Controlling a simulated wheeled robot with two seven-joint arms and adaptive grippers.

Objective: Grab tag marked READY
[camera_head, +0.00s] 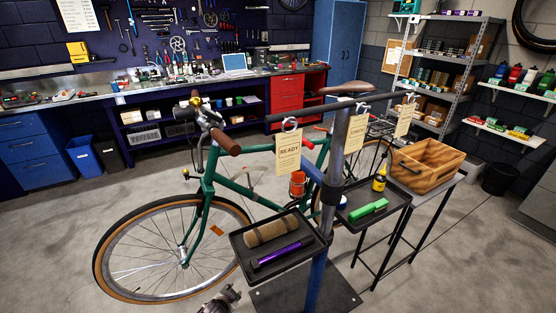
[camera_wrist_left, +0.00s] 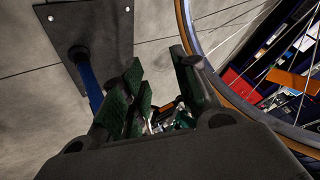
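The READY tag (camera_head: 288,155) is a cream card with dark print. It hangs by a light ring from the dark horizontal bar (camera_head: 320,112), above the bike frame. A gripper, seemingly my left one (camera_head: 222,299), shows partly at the bottom edge of the head view, well below the tag and apart from it. In the left wrist view my left gripper (camera_wrist_left: 163,88) has its dark green finger pads spread, with nothing held between them. No tag shows in that view. My right gripper is not in view.
The CHECK tag (camera_head: 356,132) and another tag (camera_head: 404,120) hang farther right on the bar. Below are a left tray (camera_head: 246,273) and a right tray (camera_head: 358,220). A wooden crate (camera_head: 425,165) stands at right. The green bike (camera_head: 205,185) is behind the left tray.

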